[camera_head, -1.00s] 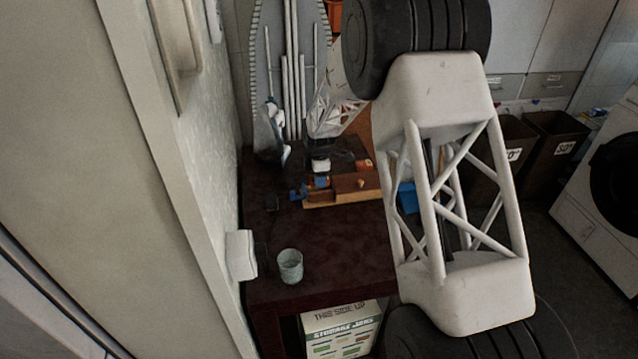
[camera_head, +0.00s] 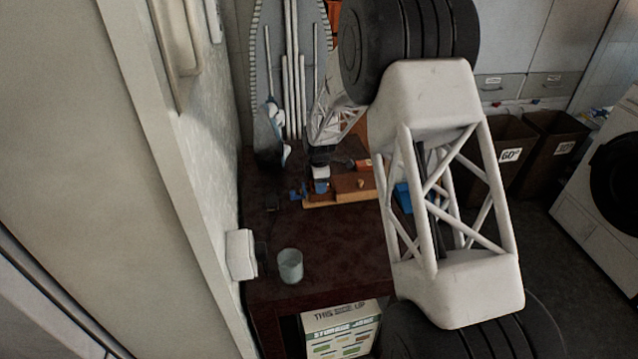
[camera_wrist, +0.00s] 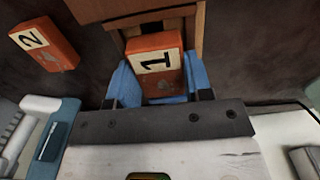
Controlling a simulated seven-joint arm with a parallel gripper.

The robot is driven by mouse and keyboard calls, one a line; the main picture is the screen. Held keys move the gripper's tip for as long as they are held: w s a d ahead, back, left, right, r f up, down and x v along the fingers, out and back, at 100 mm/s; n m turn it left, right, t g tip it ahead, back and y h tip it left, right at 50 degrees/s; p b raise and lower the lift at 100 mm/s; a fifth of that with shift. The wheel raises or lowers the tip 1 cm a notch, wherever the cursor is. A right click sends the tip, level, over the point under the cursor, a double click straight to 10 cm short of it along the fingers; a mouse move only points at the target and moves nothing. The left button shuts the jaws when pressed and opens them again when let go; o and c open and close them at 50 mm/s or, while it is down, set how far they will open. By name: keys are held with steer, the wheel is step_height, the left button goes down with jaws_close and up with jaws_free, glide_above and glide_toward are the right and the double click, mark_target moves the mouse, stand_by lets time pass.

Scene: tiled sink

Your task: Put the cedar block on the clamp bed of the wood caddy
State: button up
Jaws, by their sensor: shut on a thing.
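My gripper (camera_wrist: 160,88) is shut on an orange-red block marked 1 (camera_wrist: 158,66), with a blue finger on each side of it. The wood caddy (camera_wrist: 193,24) shows as a brown wooden frame just beyond and around the block's far end. In the head view my gripper (camera_head: 321,186) is low at the left part of the caddy (camera_head: 352,185), on the dark table. Whether the block touches the clamp bed cannot be told. A second orange-red block, marked 2 (camera_wrist: 45,44), lies apart to the left in the wrist view.
The dark table (camera_head: 330,235) is clear in front of the caddy. A pale cup (camera_head: 290,265) stands near its front left. A white box on the wall (camera_head: 241,254) is at the left edge. A storage carton (camera_head: 340,332) is below the table.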

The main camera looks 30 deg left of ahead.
steer(key=shift+f, duration=0.45)
steer(key=o, duration=0.9)
steer(key=shift+s+d+f, duration=0.1)
steer(key=shift+f, duration=0.2)
steer(key=shift+s+d+f, duration=0.1)
steer(key=shift+f, duration=0.1)
steer(key=r, duration=1.4)
steer(key=shift+w+a+r, duration=0.1)
steer(key=shift+w+a, duration=0.1)
